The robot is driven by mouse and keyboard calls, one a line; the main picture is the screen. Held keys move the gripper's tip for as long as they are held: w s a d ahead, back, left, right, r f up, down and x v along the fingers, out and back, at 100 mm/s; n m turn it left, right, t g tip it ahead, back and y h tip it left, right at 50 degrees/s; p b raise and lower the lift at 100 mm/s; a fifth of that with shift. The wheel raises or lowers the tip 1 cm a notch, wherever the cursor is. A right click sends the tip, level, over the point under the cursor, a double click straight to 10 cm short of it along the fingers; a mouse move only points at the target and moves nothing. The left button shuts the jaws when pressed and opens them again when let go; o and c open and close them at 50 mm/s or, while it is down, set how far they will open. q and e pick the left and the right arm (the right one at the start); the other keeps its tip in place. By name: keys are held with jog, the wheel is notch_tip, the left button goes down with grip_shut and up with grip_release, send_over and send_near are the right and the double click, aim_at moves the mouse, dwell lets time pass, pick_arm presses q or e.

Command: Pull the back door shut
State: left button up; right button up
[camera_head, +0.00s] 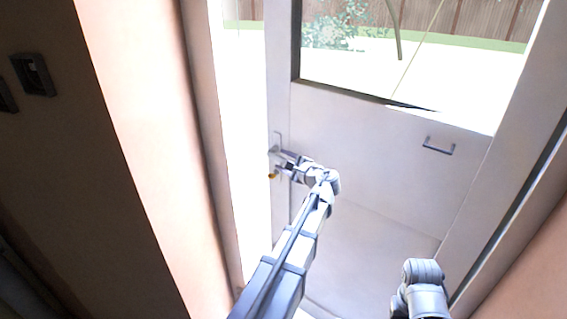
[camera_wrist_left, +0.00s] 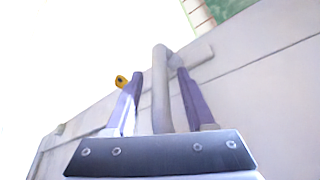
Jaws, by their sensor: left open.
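The back door (camera_head: 375,150) is pale, with a large window in its upper half. It stands ajar: a bright gap shows between its left edge and the frame. Its grey handle (camera_head: 278,138) is near that left edge and also shows in the left wrist view (camera_wrist_left: 160,90). My left gripper (camera_head: 278,158) is at the handle. In the left wrist view its two purple-grey fingers are apart, with the handle's bar between them; contact is not clear. A small yellow-orange piece (camera_head: 272,176), perhaps a key or lock, sits below the handle. My right gripper is not visible.
The door frame's left jamb (camera_head: 205,110) and a dark wall with a switch plate (camera_head: 35,74) are to the left. A small bar (camera_head: 438,147) is on the door's right half. Outside are grass and a wooden fence (camera_head: 470,18).

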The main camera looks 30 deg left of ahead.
pick_arm(q)
grip_shut()
dwell(0.5)
dwell(1.0)
